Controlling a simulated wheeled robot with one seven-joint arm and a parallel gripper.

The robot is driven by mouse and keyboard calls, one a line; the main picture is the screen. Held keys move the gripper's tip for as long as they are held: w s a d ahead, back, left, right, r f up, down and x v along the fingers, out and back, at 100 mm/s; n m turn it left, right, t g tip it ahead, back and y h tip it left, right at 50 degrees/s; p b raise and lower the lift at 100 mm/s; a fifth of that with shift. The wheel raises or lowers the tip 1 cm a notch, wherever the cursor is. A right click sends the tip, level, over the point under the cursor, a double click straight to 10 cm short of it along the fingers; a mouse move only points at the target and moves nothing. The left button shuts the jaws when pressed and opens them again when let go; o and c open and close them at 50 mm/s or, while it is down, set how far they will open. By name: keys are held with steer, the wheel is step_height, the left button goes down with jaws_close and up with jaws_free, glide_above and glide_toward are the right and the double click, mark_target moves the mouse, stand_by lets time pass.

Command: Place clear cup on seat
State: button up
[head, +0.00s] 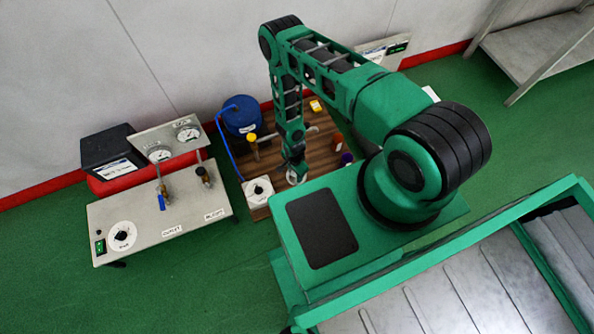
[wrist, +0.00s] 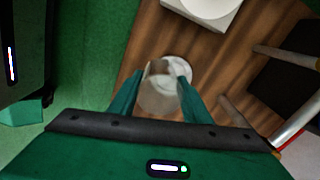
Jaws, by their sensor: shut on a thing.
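My gripper (wrist: 162,80) is shut on the clear cup (wrist: 158,100) in the wrist view, with a green finger on each side of it. The cup looks greyish and see-through, above the brown wooden board (wrist: 135,65). A pale round disc (wrist: 178,66), perhaps the seat, shows just beyond the cup and partly behind it. I cannot tell whether the cup touches it. In the head view my gripper (head: 294,166) points down over the board's near part, with a pale round shape (head: 298,179) at its tip.
A white box with a round dial (head: 258,191) stands left of my gripper. A metal bench with gauges (head: 150,215) is at left.

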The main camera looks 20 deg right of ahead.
steer(key=shift+w+d+f, duration=0.45)
steer(key=shift+w+f, duration=0.25)
steer(key=shift+f, duration=0.45)
steer(key=shift+w+d+f, duration=0.4)
steer(key=shift+w+f, duration=0.3)
steer(key=shift+f, duration=0.45)
steer(key=shift+w+d+f, duration=0.45)
steer(key=shift+w+f, duration=0.25)
steer(key=shift+f, duration=0.45)
steer(key=o, duration=1.1)
steer(key=shift+f, duration=0.1)
steer(key=shift+c, duration=0.2)
step_height(320, 180, up, 12)
